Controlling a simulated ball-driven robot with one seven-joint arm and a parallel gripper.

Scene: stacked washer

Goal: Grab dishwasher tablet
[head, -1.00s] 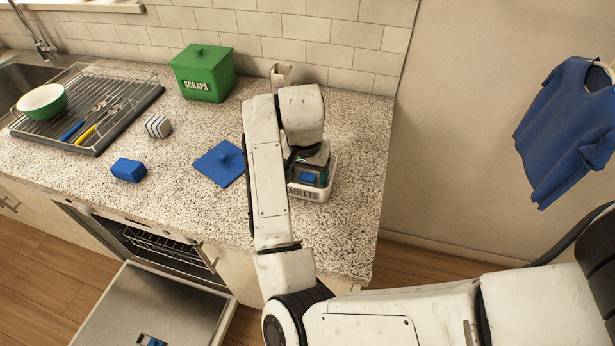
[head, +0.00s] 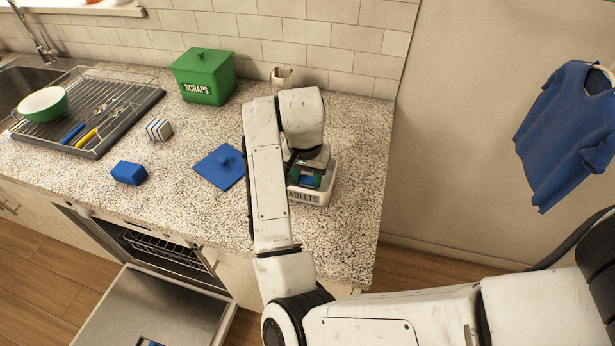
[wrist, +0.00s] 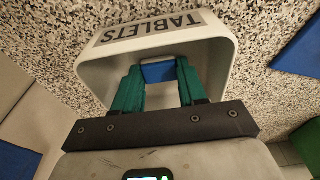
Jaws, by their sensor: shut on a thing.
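The white container labelled TABLETS (head: 312,198) stands on the counter near its right end, with its top open. My gripper (wrist: 158,72) reaches down into it with its green fingers. The fingers are shut on a blue tablet (wrist: 158,71), which shows between their tips inside the container in the wrist view. In the head view the tablet (head: 308,180) is partly hidden by my gripper.
A green SCRAPS bin (head: 204,77) stands at the back. A dish rack (head: 85,105) is at far left. The dishwasher door (head: 160,310) hangs open below the counter.

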